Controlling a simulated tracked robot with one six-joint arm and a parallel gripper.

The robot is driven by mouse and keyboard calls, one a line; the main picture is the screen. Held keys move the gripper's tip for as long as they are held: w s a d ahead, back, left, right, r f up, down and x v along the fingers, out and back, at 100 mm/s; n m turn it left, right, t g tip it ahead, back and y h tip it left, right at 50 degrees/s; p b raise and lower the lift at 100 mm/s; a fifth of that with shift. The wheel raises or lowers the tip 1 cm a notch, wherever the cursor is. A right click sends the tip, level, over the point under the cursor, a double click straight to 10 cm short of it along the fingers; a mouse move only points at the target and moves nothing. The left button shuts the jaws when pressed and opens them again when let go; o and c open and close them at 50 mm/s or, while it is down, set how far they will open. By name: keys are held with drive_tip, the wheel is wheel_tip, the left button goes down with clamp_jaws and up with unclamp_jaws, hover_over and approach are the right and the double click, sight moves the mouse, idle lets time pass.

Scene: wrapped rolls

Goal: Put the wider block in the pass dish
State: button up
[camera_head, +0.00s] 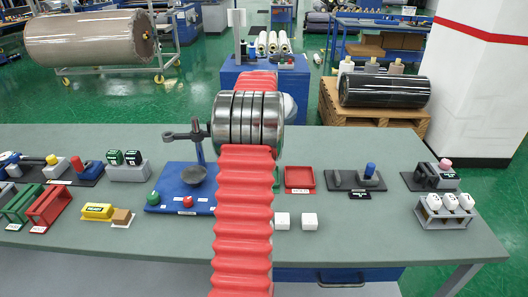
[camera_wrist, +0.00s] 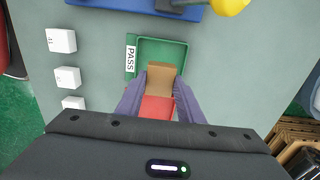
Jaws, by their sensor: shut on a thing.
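My gripper (camera_wrist: 161,88) is shut on a brown block (camera_wrist: 162,76) in the wrist view, with one purple finger on each side. The pass dish (camera_wrist: 180,45) is a green square tray with a white PASS label on its left side. The block overlaps the near part of the dish in this view; whether it touches the dish floor I cannot tell. In the head view my arm hides the gripper and most of the pass dish (camera_head: 276,180), leaving a green sliver. A second brown block (camera_head: 121,216) stands on a white card at the left.
A red dish (camera_head: 299,181) sits beside the pass dish; it shows between my fingers (camera_wrist: 157,109). White cubes (camera_head: 309,221) stand nearby on the grey table (camera_head: 350,245). A blue board (camera_head: 165,178) with a metal pan is left of my arm. A dark stand (camera_head: 342,181) is at right.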

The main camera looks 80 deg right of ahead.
drive_tip(key=shift+f, duration=2.4)
drive_tip(key=shift+f, duration=1.2)
drive_tip(key=shift+f, duration=0.2)
drive_tip(key=o, duration=1.2)
drive_tip(key=shift+r, duration=0.1)
wheel_tip(320, 180, up, 14)
drive_tip(key=shift+f, duration=0.2)
